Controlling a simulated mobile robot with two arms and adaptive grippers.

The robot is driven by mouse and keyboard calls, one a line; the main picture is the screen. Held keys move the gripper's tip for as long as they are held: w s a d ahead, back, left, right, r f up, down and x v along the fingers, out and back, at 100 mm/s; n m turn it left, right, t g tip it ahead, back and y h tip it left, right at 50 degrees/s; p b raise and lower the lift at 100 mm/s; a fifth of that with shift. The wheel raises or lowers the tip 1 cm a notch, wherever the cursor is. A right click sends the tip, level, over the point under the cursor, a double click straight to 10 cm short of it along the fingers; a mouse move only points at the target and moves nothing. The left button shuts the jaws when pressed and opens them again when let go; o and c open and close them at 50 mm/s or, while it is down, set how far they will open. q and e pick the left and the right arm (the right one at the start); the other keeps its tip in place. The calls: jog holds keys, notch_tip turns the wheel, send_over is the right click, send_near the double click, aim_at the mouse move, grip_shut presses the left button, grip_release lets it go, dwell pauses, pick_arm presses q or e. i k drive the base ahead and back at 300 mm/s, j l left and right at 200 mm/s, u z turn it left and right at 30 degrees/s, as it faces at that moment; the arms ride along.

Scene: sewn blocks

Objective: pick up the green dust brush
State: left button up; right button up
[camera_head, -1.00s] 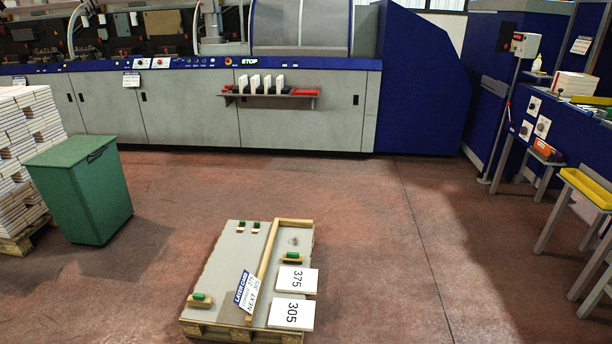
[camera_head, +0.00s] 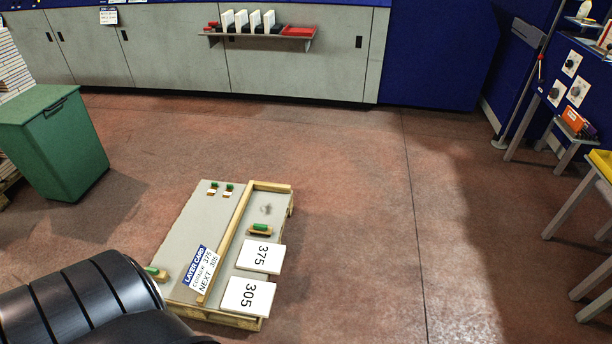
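Two similar pieces, each with a green top on a wooden strip, lie on the low pallet (camera_head: 190,236). One green-topped piece (camera_head: 260,228) is on its right part, above the 375 card. Two smaller green-topped pieces, a left one (camera_head: 213,185) and a right one (camera_head: 229,187), stand near the far edge. I cannot tell for sure which is the dust brush. My black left arm comes in at bottom left, its fingers not visible; my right gripper is out of view.
White cards marked 375 (camera_head: 260,257) and 305 (camera_head: 248,296) and a layer card sign (camera_head: 203,270) lie on the pallet. A green bin (camera_head: 60,145) stands at left, a grey machine (camera_head: 290,65) behind, a blue bench at right.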

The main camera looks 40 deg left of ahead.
aim_at(256, 228)
jog(key=i+u, duration=0.1)
jog(key=i, duration=0.35)
jog(key=i+l+u, duration=0.15)
jog(key=i, duration=0.35)
jog(key=i+l+u, duration=0.1)
jog(key=i, duration=0.35)
